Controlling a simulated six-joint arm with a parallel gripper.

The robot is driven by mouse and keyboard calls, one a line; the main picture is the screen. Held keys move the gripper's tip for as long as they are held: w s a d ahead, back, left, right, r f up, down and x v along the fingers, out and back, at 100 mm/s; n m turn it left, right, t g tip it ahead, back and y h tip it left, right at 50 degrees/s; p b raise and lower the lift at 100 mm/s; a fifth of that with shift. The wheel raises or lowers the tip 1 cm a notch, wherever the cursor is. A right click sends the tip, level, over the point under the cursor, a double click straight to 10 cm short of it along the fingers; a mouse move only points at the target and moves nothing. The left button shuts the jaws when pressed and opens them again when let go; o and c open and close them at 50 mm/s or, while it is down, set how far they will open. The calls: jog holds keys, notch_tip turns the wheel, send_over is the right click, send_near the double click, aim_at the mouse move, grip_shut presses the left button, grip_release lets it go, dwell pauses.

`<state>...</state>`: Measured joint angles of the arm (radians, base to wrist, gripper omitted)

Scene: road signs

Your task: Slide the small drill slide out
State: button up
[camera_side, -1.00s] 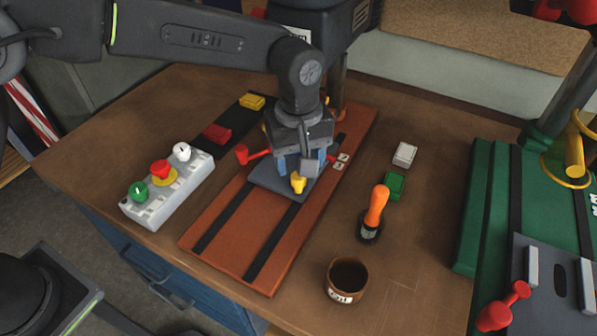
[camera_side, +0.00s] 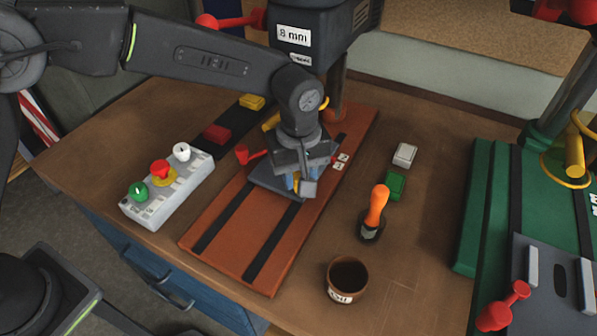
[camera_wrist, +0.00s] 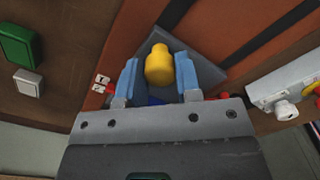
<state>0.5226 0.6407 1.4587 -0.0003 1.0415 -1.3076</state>
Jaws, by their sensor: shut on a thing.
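The small drill slide is a dark grey plate (camera_side: 264,182) on a brown-orange base (camera_side: 222,222) with two black rails, below the drill marked "8 mm". A yellow knob (camera_wrist: 159,66) stands up from the plate. My gripper (camera_side: 300,184) is low over the plate, its blue fingers shut on the yellow knob. In the wrist view, the knob sits between the fingers of my gripper (camera_wrist: 158,78), and the plate (camera_wrist: 205,72) shows behind. In the side view my gripper hides most of the knob and part of the plate.
A button box (camera_side: 166,190) stands left of the base. An orange-handled tool (camera_side: 375,212), a brown cup (camera_side: 347,279), and green (camera_side: 396,185) and white (camera_side: 405,154) blocks stand to the right. A larger green machine (camera_side: 480,215) is at the far right. The rails in front are clear.

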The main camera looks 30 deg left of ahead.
grip_shut()
jog(key=shift+s, duration=0.1)
jog(key=s, duration=1.7)
jog(key=shift+o, duration=1.6)
grip_release()
jog(key=shift+s, duration=0.1)
jog(key=o, duration=0.3)
notch_tip(320, 180, up, 14)
jog(key=shift+f, duration=0.1)
